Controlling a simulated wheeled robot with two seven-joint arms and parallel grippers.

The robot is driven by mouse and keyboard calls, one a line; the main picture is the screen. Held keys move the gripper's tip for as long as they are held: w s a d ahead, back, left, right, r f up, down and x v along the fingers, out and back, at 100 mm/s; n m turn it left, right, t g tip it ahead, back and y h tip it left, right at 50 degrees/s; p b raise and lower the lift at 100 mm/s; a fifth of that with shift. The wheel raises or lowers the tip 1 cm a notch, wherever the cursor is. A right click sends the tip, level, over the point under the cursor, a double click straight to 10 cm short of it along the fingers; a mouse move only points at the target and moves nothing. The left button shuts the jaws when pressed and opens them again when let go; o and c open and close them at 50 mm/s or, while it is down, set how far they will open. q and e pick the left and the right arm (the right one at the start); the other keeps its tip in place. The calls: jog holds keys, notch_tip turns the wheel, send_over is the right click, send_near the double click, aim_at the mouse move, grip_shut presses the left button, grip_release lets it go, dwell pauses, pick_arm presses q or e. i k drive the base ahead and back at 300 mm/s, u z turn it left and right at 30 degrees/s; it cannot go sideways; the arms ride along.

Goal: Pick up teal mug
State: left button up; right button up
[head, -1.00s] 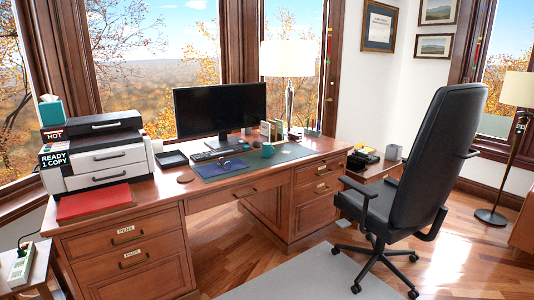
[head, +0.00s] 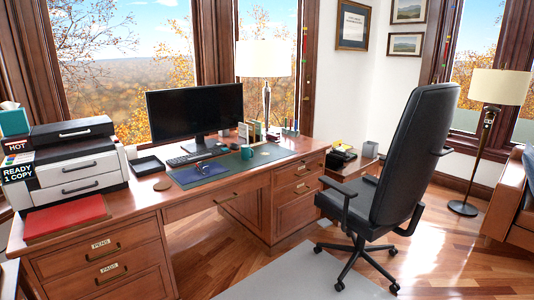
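The teal mug (head: 247,152) is small and upright on the wooden desk (head: 150,204), at the back edge of the dark desk mat (head: 222,167). It stands to the right of the keyboard and in front of a short row of books. Neither of my grippers shows in the head view.
A black office chair (head: 408,150) stands at the desk's right front. A monitor (head: 195,110), a printer (head: 80,165) and a red folder (head: 65,216) are on the desk. A floor lamp (head: 490,120) stands at the right.

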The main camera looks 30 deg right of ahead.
aim_at(245, 149)
jog(key=z, duration=1.05)
jog(key=i, duration=1.1)
jog(key=z, duration=0.85)
jog(key=i, duration=1.75)
jog(key=u, duration=1.3)
jog(key=i, duration=0.8)
jog(key=u, duration=0.75)
